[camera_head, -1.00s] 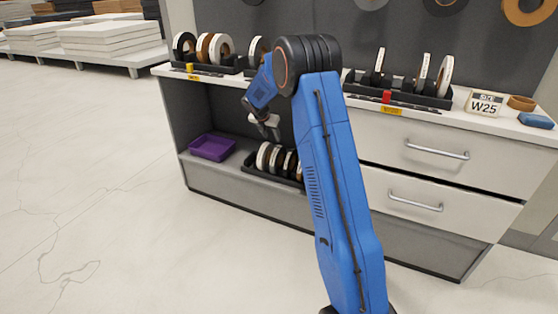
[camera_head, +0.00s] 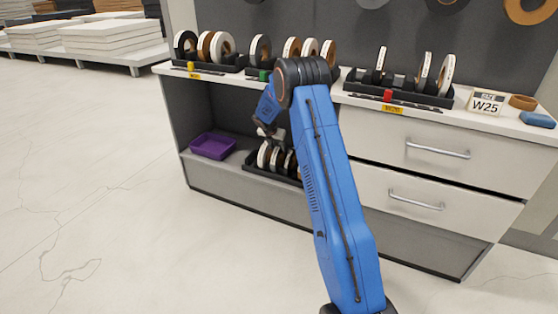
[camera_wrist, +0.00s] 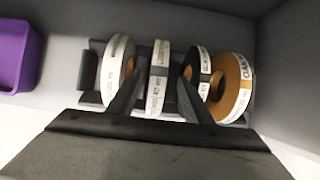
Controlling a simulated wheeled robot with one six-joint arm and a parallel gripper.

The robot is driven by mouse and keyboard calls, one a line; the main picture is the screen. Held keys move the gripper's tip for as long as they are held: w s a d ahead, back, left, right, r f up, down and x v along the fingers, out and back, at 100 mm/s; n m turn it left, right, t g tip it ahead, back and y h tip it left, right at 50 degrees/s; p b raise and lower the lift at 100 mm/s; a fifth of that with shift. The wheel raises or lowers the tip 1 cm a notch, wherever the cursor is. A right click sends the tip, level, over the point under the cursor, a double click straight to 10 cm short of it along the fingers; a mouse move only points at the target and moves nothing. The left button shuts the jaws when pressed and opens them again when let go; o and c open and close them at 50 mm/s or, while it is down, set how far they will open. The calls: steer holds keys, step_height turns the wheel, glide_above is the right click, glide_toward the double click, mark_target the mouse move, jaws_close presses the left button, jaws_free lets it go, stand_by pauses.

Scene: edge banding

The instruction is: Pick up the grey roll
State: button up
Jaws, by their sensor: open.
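My gripper (camera_wrist: 160,78) is open over a row of rolls on the lower shelf. A roll (camera_wrist: 158,80) seen edge-on, with a pale printed label, stands upright between its two dark fingers. I cannot make out its own colour surely; it may be the grey roll. A pale-labelled roll (camera_wrist: 117,68) stands left of it, a dark roll (camera_wrist: 203,70) and a brown roll (camera_wrist: 236,85) right of it. In the head view my gripper (camera_head: 268,133) is small, just above the rolls (camera_head: 264,156), partly hidden by my arm.
A black rack (camera_wrist: 88,88) holds the rolls. A purple bin (camera_head: 213,146) sits left of it on the lower shelf (camera_head: 207,179). The worktop (camera_head: 462,118) above carries more racks of rolls. Drawers (camera_head: 438,152) are at the right. The cabinet wall (camera_wrist: 286,70) is close on the right.

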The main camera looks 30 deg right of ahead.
mark_target(278, 147)
steer(key=x, duration=0.4)
steer(key=shift+w+d+f, duration=0.1)
steer(key=shift+w+f, duration=0.05)
steer(key=shift+w, duration=0.15)
jaws_close()
